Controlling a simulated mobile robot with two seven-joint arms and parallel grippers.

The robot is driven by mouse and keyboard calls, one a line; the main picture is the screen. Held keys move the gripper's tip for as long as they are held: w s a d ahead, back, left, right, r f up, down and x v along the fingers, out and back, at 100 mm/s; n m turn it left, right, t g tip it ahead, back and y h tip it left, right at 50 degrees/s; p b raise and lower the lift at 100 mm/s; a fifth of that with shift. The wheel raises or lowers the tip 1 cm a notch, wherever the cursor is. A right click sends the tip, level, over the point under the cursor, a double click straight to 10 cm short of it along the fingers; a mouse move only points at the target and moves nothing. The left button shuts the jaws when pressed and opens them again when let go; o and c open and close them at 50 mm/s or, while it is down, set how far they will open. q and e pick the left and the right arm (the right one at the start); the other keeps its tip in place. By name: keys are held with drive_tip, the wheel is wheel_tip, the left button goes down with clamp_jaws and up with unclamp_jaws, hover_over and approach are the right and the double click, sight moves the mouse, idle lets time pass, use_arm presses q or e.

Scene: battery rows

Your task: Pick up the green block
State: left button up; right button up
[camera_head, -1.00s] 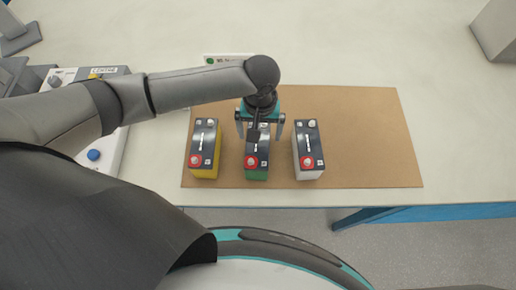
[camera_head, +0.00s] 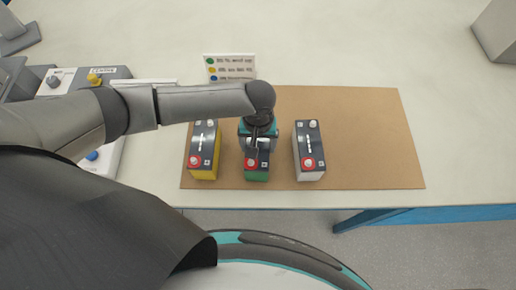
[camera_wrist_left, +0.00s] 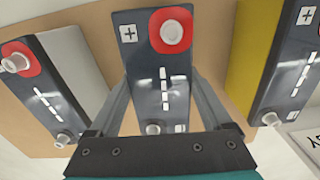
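The green block (camera_head: 256,175) is a battery with a green body, dark top and red terminal, standing on the brown mat (camera_head: 370,140) between two similar blocks. My left gripper (camera_head: 257,150) is over it from above and covers its rear part in the head view. In the left wrist view the dark top of the green block (camera_wrist_left: 163,80) lies between the two grey fingers (camera_wrist_left: 160,85). The fingers run down to its two sides and look closed on it. The block appears still on the mat. My right gripper is not in view.
A yellow block (camera_head: 203,160) stands close on the left and a white block (camera_head: 310,155) close on the right. A sign (camera_head: 230,67) with coloured dots stands behind. A grey control panel (camera_head: 110,150) lies at left. The mat's right part is clear.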

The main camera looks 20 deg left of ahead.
use_arm(q)
clamp_jaws()
drive_tip(key=shift+w+r, duration=0.1)
drive_tip(key=shift+w, duration=0.05)
idle(0.5)
drive_tip(key=shift+r, duration=0.1)
